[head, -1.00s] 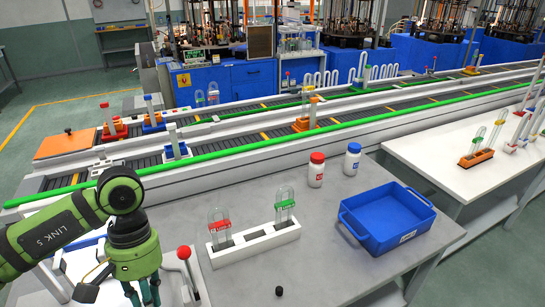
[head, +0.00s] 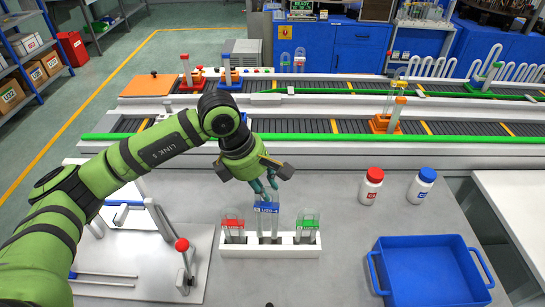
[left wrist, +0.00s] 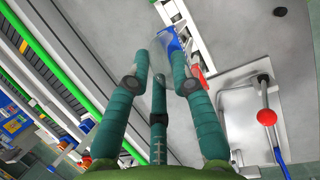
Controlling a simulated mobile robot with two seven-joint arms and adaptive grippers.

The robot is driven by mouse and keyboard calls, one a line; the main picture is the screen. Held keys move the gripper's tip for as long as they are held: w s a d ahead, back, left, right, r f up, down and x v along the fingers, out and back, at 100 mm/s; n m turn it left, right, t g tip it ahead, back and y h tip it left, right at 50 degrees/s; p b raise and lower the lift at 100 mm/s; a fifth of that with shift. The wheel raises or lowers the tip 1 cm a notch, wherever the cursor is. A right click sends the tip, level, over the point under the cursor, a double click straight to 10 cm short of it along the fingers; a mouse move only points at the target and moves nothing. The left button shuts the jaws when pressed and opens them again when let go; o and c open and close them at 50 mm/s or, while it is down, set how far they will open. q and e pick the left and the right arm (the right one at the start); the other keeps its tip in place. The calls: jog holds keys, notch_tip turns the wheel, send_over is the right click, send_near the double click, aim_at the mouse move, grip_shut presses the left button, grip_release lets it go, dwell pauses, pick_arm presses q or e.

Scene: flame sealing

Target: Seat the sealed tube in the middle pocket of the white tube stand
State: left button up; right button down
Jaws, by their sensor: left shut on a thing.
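The white tube stand (head: 300,251) is on the grey table in the head view. A red-labelled tube (head: 234,224) stands in its left pocket and a green-labelled tube (head: 307,223) in its right pocket. My left gripper (head: 266,188) is above the stand, shut on the upper part of a clear tube with a blue label (head: 266,208). This tube is about upright, in line with the middle pocket, its label higher than the other two. I cannot tell how deep its lower end is. The blue label (left wrist: 173,45) shows by my fingers in the left wrist view. My right gripper is out of view.
A red-knobbed lever device (head: 183,246) is left of the stand. A red-capped bottle (head: 371,187), a blue-capped bottle (head: 421,187) and a blue bin (head: 375,260) are to the right. The conveyor (head: 300,152) runs behind the table.

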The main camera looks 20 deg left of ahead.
pick_arm(q)
jog(key=shift+w+d+r+n, duration=0.15)
jog(key=shift+w+r+n, duration=0.15)
jog(key=shift+w+n, duration=0.1)
jog(key=shift+w, duration=0.2)
jog(key=shift+d+f, duration=0.1)
jog(key=shift+d, duration=0.05)
jog(key=shift+s+f, duration=0.15)
jog(key=shift+f, duration=0.05)
notch_tip(320, 180, down, 2)
jog(key=shift+f+b, duration=0.25)
jog(key=shift+b, duration=0.4)
jog(key=shift+f, duration=0.5)
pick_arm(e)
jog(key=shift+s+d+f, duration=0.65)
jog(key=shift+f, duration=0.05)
pick_arm(q)
jog(key=shift+b, duration=0.35)
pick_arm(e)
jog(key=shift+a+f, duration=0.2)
